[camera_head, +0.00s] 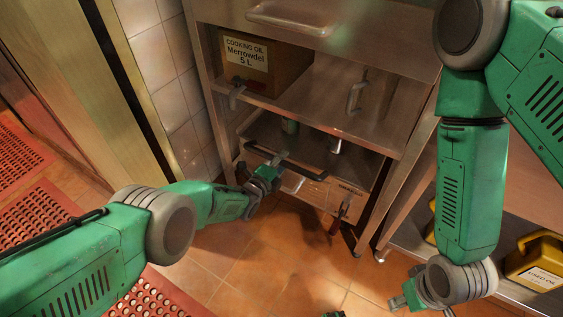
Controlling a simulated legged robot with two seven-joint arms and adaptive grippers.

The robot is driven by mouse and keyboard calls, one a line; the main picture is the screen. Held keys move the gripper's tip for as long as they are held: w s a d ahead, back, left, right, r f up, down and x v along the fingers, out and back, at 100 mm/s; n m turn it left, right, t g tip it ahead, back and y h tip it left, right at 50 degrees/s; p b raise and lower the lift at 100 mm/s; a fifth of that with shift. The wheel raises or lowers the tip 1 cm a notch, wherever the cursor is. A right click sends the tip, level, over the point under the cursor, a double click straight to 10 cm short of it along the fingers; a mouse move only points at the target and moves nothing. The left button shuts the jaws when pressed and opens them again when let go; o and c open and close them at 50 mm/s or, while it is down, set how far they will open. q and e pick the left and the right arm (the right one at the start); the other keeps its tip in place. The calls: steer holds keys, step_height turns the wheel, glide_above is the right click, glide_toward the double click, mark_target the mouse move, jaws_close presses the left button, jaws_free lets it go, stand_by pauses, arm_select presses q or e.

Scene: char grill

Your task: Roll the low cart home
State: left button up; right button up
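The low cart (359,166) sits at floor level within the bottom bay of a steel shelf unit. It has a flat dark tray top, a black handle bar (306,168) at its near edge and a brownish front panel. My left gripper (271,168) is at the left part of the handle bar, touching or very close to it. Its fingers are small and dark, so I cannot tell whether they are closed around the bar.
A cooking oil box (279,67) stands on the shelf above the cart. Steel posts of the shelf unit (405,188) flank the bay. Yellow used-oil containers (538,262) stand on a low shelf at right. Red perforated mats (45,222) lie at left. The tiled floor (290,255) before the cart is mostly clear.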

arm_select(q)
steer(key=shift+a, duration=0.2)
steer(key=shift+s+a+r, duration=0.1)
steer(key=v, duration=1.1)
steer(key=shift+s, duration=0.3)
